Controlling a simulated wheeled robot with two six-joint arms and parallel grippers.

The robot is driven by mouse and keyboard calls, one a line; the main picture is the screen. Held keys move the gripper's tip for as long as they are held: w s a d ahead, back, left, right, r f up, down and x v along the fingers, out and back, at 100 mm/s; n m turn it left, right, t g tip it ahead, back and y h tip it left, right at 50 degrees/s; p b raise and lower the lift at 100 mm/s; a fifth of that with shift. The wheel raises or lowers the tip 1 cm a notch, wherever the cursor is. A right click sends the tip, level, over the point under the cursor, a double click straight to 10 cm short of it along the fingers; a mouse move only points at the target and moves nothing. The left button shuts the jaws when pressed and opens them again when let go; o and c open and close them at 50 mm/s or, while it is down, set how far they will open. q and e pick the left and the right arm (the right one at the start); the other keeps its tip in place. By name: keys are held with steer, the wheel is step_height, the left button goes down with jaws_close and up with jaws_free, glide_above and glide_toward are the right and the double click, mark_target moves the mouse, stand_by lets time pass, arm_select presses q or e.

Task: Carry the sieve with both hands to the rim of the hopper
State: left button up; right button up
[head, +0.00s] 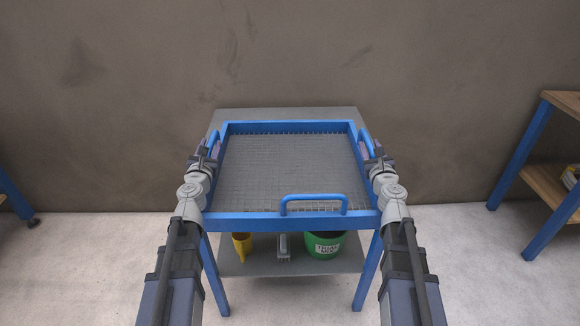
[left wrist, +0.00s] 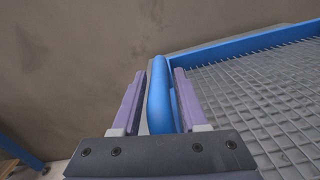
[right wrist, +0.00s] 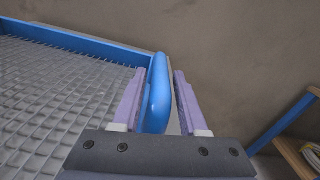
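The sieve is a blue rectangular frame (head: 290,218) with grey wire mesh, and it appears to lie on a grey table top (head: 290,113). My left gripper (head: 210,148) is at its left side handle (left wrist: 160,95), with one finger on each side and a gap showing, so it is open around the handle. My right gripper (head: 371,148) is at the right side handle (right wrist: 158,95), also open around it, with a gap at the outer finger. A third blue handle (head: 313,199) stands on the near edge. No hopper is seen.
The table's lower shelf (head: 345,266) holds a green bucket (head: 325,246), a yellow container (head: 242,245) and a small whitish object (head: 283,247). A blue-legged wooden shelf unit (head: 548,180) stands at the right. A plain wall is behind; the floor in front is clear.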

arm_select(q)
steer(key=c, duration=0.6)
arm_select(e)
steer(key=c, duration=0.6)
arm_select(q)
jaws_close()
arm_select(e)
jaws_close()
steer(key=shift+d, duration=0.15)
